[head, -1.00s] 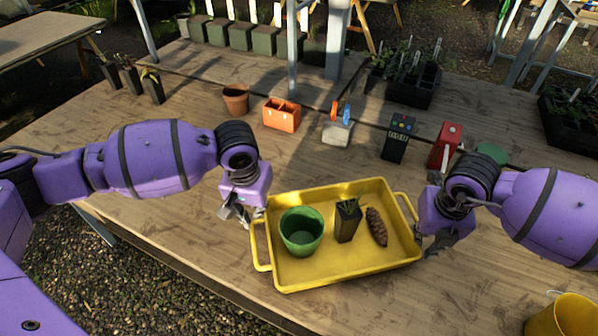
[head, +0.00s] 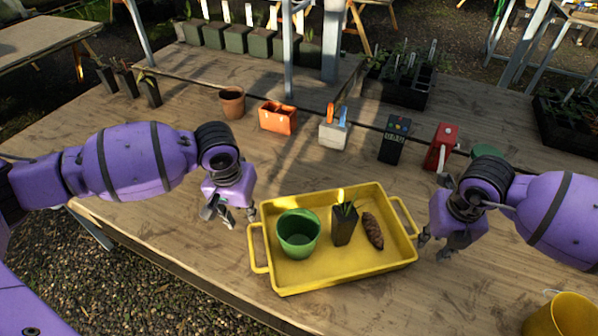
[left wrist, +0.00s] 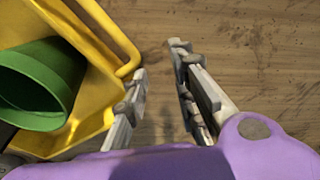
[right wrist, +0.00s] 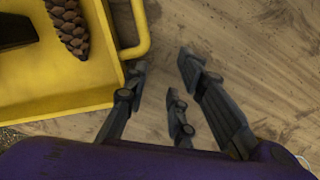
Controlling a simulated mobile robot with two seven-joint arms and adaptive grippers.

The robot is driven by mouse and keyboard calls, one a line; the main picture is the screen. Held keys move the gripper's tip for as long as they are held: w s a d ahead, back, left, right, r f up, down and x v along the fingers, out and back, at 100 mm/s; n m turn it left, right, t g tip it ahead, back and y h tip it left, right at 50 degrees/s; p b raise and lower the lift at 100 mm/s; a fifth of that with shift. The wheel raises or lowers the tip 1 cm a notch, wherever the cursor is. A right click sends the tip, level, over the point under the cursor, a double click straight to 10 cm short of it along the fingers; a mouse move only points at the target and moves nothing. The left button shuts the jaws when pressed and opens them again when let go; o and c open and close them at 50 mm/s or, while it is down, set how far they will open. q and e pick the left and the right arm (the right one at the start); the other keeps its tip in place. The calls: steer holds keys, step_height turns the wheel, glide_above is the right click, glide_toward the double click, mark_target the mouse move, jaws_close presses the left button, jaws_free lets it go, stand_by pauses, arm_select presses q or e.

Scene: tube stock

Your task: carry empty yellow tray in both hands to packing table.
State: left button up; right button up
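The yellow tray (head: 310,275) sits on the wooden table with a handle at each end. It is not empty: a green pot (head: 298,235), a small black pot with a seedling (head: 344,225) and a pine cone (head: 372,231) are in it. My left gripper (head: 232,215) is open and empty, just left of the left handle (head: 257,249). In the left wrist view its fingers (left wrist: 160,95) are apart, beside the handle and not around it. My right gripper (head: 437,250) is open and empty beside the right handle (head: 408,216); the right wrist view shows its parted fingers (right wrist: 165,85).
Behind the tray stand a terracotta pot (head: 232,102), an orange container (head: 278,118), a pale tool holder (head: 335,134), a black device (head: 394,140) and a red device (head: 441,147). A yellow bucket (head: 564,317) is at the lower right. Another table (head: 40,38) is at the far left.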

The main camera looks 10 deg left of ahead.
steer(key=shift+r, duration=0.15)
arm_select(q)
step_height(320, 180, up, 12)
steer(key=s, duration=0.1)
steer(key=shift+s, duration=0.3)
arm_select(e)
step_height(320, 180, up, 12)
steer(key=s, duration=0.1)
steer(key=shift+s, duration=0.35)
arm_select(q)
steer(key=shift+f, duration=0.1)
arm_select(e)
steer(key=shift+f, duration=0.2)
